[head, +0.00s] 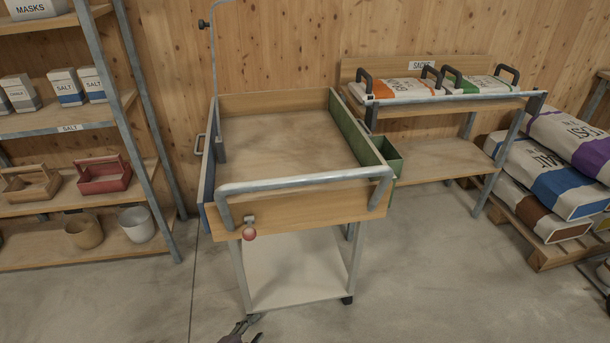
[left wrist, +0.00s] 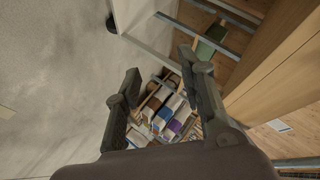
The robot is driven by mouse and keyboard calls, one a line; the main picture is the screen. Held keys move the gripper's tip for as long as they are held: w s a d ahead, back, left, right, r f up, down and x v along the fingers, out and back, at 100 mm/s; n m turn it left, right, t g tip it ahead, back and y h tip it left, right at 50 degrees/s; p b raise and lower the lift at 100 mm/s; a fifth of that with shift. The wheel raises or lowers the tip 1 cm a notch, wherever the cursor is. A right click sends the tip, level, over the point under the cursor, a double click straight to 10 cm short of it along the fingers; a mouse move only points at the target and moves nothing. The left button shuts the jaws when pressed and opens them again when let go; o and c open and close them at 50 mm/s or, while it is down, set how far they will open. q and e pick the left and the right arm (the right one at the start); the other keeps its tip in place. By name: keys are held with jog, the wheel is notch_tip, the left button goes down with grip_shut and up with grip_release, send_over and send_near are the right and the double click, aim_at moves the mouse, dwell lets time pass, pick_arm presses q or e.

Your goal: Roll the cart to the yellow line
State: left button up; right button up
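The cart (head: 290,135) stands in the middle of the head view, upright, with a wooden tray, blue left side, green right side and a pale lower shelf (head: 295,265). Its grey handle bar (head: 305,182) runs along the near edge, with a red knob (head: 249,235) below it. My left gripper (head: 243,329) is low at the bottom edge, in front of the cart's near left leg. The left wrist view shows its fingers (left wrist: 160,62) apart and empty, with part of the cart beyond. The handle is not held. My right gripper and the yellow line are not visible.
A shelf unit (head: 72,128) with salt bags and wooden totes stands close at left. A sack rack (head: 440,105) stands behind right, and stacked sacks (head: 560,180) lie on a pallet (head: 545,255) at right. Concrete floor (head: 430,290) is clear at front right.

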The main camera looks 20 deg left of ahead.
pick_arm(q)
jog(key=shift+o, duration=0.4)
jog(key=w+r+m+t, duration=0.2)
jog(key=w+r, duration=0.1)
jog(key=r, duration=0.6)
jog(key=w+r+m+t+h, duration=0.1)
jog(key=w+r+m+t, duration=0.1)
jog(key=r, duration=0.7)
jog(key=shift+w+d+r+m+p, duration=0.15)
jog(key=shift+w+r+m+p, duration=0.3)
jog(key=shift+w+m, duration=0.4)
jog(key=m+t+h, duration=0.3)
jog(key=m+h, duration=0.1)
jog(key=m, duration=0.2)
send_near(303, 185)
jog(key=r+v, duration=0.1)
jog(key=v, duration=0.4)
jog(key=shift+n, duration=0.25)
jog(key=p+x, duration=0.1)
jog(key=x, duration=0.4)
jog(key=p+x, duration=0.1)
jog(key=x, duration=0.5)
jog(key=f+p+x, duration=0.1)
jog(key=p+x, duration=0.1)
jog(key=x, duration=0.4)
jog(key=shift+c, duration=0.5)
grip_shut()
